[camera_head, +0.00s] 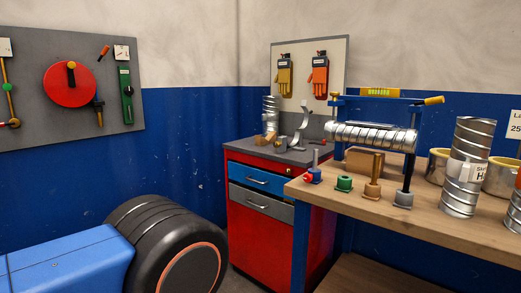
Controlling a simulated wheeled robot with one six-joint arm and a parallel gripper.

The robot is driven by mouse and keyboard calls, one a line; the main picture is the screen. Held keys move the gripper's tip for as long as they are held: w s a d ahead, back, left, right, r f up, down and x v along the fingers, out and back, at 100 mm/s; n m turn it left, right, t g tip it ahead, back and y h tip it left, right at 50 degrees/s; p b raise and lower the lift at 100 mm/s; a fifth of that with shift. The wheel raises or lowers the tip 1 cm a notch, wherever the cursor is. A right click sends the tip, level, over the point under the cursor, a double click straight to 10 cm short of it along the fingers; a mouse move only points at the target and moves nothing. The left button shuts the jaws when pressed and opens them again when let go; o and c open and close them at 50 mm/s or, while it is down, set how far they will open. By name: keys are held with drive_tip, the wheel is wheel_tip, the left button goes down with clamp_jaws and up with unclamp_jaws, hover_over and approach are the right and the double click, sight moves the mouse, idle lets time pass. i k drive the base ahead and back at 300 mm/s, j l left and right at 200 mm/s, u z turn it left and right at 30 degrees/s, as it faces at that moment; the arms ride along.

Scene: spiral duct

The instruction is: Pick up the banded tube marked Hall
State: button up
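A silver spiral-banded tube (467,150) stands upright on the right part of the wooden workbench (440,238). It has a white label on its right side, where a large "H" shows; the rest of the word is too small or turned away to read. Another banded tube (514,212) is cut off by the right edge, and no label can be read on it. A third banded tube (372,137) lies level in a blue frame on the bench.
A red cabinet (268,222) with blue and grey drawers stands left of the bench, with a small banded tube (270,113) on top. Tan-rimmed cans (438,165) stand behind the upright tube. Bare wood lies before it.

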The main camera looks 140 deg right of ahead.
sight(467, 166)
drive_tip(key=u, duration=5.4)
